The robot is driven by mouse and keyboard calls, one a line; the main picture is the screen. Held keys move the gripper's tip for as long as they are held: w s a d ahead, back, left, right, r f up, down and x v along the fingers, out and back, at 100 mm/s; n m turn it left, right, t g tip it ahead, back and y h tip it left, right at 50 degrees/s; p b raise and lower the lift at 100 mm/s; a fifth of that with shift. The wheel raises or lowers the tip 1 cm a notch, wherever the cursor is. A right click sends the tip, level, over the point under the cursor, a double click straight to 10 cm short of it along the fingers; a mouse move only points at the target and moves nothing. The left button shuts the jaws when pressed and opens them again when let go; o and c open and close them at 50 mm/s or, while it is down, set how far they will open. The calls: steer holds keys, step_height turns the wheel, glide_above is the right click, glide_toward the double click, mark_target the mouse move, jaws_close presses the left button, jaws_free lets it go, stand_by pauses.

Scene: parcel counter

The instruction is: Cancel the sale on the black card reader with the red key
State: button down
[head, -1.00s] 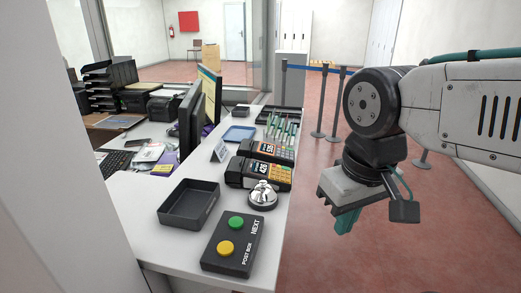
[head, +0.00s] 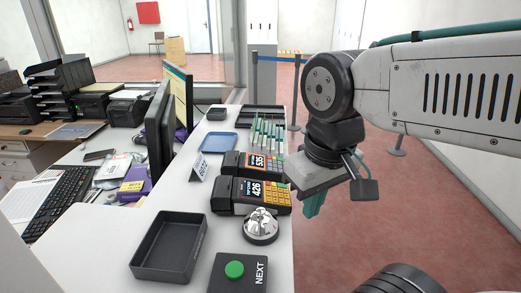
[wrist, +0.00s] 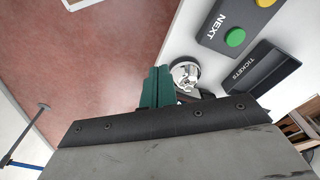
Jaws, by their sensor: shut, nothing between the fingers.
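Two dark card readers sit on the white counter, one behind the other: the nearer reader (head: 228,194) shows 426 and the farther reader (head: 231,162) shows 535. A red key is too small to pick out, and both bodies look black. My gripper (head: 314,206) has teal fingers, pointing down and shut with nothing held. It is right of the readers, apart from them, beyond the counter's right edge. The fingers also show in the wrist view (wrist: 158,85), where they partly hide what lies behind them.
A silver bell (head: 261,226) stands in front of the nearer reader. A black tray (head: 168,250) and a NEXT button box (head: 238,272) are nearer. Open red floor (head: 370,230) lies right of the counter (head: 208,222).

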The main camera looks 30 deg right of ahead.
step_height(320, 180, up, 3)
steer(key=n+h, duration=0.7)
steer(key=n, duration=0.2)
glide_above(269, 158)
steer(key=d, duration=0.2)
steer(key=shift+s+a+f, duration=0.15)
steer(key=shift+s, duration=0.25)
steer(key=shift+w+a+f, duration=0.15)
steer(key=shift+a+f, duration=0.15)
steer(key=shift+f, duration=1.15)
steer(key=shift+w+a+f, duration=0.1)
steer(key=shift+a+f, duration=0.15)
steer(key=shift+f, duration=1.15)
steer(key=shift+w+a+f, duration=0.15)
steer(key=shift+a+f, duration=0.15)
steer(key=shift+f, duration=1.15)
steer(key=shift+f, duration=0.15)
steer(key=shift+f, duration=0.25)
